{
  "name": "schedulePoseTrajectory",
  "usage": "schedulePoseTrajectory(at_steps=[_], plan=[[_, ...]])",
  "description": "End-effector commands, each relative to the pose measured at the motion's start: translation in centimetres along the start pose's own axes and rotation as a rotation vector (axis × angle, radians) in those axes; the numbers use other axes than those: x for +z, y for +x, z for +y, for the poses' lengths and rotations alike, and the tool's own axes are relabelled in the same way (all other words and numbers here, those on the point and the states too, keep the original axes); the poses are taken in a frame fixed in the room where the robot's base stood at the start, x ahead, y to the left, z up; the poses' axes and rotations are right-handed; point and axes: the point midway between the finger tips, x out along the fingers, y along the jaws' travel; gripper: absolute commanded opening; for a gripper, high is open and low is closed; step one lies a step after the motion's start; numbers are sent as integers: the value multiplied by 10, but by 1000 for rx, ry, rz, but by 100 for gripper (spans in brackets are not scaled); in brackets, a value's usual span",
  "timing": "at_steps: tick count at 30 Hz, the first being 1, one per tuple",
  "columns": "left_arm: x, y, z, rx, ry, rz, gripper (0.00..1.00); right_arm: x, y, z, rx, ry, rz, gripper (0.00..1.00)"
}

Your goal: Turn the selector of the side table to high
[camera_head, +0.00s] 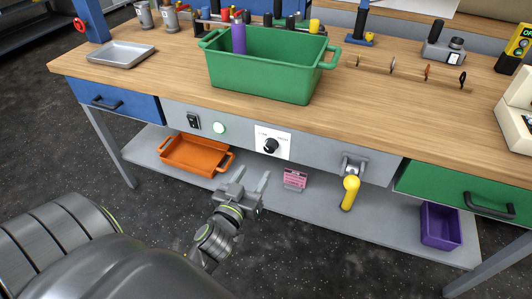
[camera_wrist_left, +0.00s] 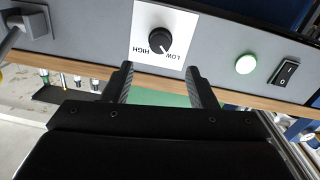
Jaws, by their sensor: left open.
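The selector is a black round knob (camera_head: 270,146) on a white plate (camera_head: 287,143) on the grey front panel of the side table. In the left wrist view the knob (camera_wrist_left: 158,41) shows close up, with the words HIGH and LOW on the plate (camera_wrist_left: 181,26). A small pale mark on the knob appears to be on the LOW side. My left gripper (camera_head: 252,181) is open and empty, in front of and a little below the knob, not touching it. In the wrist view the knob lies beyond the gap between the fingertips (camera_wrist_left: 160,70). My right gripper is not seen.
On the panel are a green button (camera_head: 219,128), a black rocker switch (camera_head: 193,121) and a yellow-handled lever (camera_head: 350,192). An orange tray (camera_head: 188,157) and a pink item (camera_head: 295,179) sit on the lower shelf. A green bin (camera_head: 262,78) stands on the tabletop.

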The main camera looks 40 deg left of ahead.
Motion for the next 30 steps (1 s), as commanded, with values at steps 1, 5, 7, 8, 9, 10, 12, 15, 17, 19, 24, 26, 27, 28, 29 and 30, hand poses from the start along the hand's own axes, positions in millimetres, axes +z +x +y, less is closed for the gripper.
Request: schedulePoseTrajectory(at_steps=[1, 5, 7, 8, 9, 10, 12, 15, 17, 19, 24, 26, 27, 28, 29, 30], plan=[[-1, 11, 1, 2, 2, 3, 52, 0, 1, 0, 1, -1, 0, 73], [-2, 34, 0, 2, 2, 3, 52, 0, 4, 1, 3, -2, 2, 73], [-1, 46, 0, 2, 3, 1, 52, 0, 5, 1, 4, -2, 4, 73], [-1, 52, 0, 1, 3, 1, 52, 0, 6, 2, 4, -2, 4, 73], [-1, 58, 0, 1, 3, 1, 52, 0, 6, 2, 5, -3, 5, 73], [-1, 62, 0, 1, 2, 1, 52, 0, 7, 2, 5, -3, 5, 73], [0, 71, 0, 2, 3, 1, 52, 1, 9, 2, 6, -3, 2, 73], [0, 81, 0, 1, 3, 0, 52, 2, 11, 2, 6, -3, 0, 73], [0, 85, 0, 1, 2, 0, 52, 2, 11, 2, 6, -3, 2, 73], [0, 87, 0, 0, 1, -1, 52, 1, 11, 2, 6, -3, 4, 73], [0, 89, 0, 0, 1, -1, 52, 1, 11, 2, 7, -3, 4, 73], [0, 89, 0, 0, 1, -1, 52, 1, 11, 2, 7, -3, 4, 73], [0, 89, 0, 0, 1, -1, 52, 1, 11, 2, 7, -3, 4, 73], [0, 89, 0, 0, 1, -1, 52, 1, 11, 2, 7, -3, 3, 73], [0, 89, 0, 0, 1, -1, 49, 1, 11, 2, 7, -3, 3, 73], [0, 89, 0, 0, 1, -1, 43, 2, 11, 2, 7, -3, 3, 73]])
